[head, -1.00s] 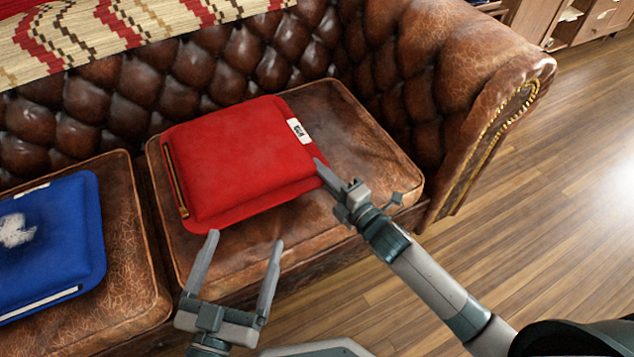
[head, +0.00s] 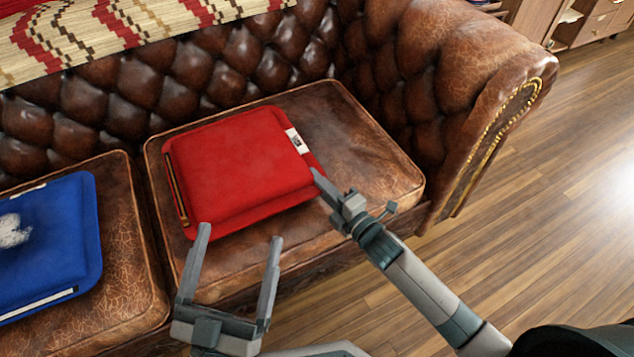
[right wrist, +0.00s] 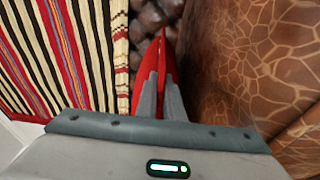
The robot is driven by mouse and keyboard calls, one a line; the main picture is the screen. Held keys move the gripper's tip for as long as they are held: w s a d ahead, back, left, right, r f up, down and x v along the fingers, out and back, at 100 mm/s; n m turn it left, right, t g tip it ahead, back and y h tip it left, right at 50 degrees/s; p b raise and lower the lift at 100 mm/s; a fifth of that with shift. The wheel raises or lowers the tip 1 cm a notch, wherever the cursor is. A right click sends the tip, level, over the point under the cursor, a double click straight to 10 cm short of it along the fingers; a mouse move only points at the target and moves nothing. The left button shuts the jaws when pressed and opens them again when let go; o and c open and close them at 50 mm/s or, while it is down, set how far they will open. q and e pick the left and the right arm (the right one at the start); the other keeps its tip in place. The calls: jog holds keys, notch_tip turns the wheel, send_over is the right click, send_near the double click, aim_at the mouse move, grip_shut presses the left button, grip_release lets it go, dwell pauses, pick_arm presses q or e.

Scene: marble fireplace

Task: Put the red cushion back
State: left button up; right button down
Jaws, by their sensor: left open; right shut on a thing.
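The red cushion (head: 240,165) lies flat on the right seat pad (head: 365,150) of the brown leather sofa. It has a white label on its right side and a zip along its left edge. My right gripper (head: 317,182) is shut on the cushion's right front edge. In the right wrist view the fingers (right wrist: 160,95) pinch the red cushion (right wrist: 163,60), which shows as a thin red strip. My left gripper (head: 238,240) is open and empty, in front of the cushion's front left corner; whether its fingertips touch it I cannot tell.
A blue cushion (head: 50,245) lies on the left seat pad (head: 135,290). A patterned blanket (head: 75,40) hangs over the backrest (head: 230,65). The sofa's right armrest (head: 450,80) rises beyond the right pad. Wooden floor (head: 540,200) is clear at right.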

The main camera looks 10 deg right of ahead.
pick_arm(q)
jog(key=shift+s+r, duration=0.15)
jog(key=shift+r, duration=0.15)
pick_arm(e)
jog(key=shift+f, duration=0.15)
jog(key=c, duration=1.9)
grip_release()
jog(key=shift+f, duration=0.1)
pick_arm(q)
jog(key=shift+s+r, duration=0.1)
jog(key=shift+r, duration=0.05)
pick_arm(e)
jog(key=shift+s+d, duration=0.1)
jog(key=shift+s, duration=0.1)
pick_arm(q)
jog(key=f+g, duration=0.1)
jog(key=w+f+p, duration=0.1)
jog(key=f, duration=0.1)
jog(key=w+f+g+y, duration=0.1)
jog(key=f, duration=0.1)
jog(key=shift+a+g, duration=0.15)
jog(key=shift+g, duration=0.15)
pick_arm(e)
jog(key=v, duration=1.1)
jog(key=shift+s, duration=0.3)
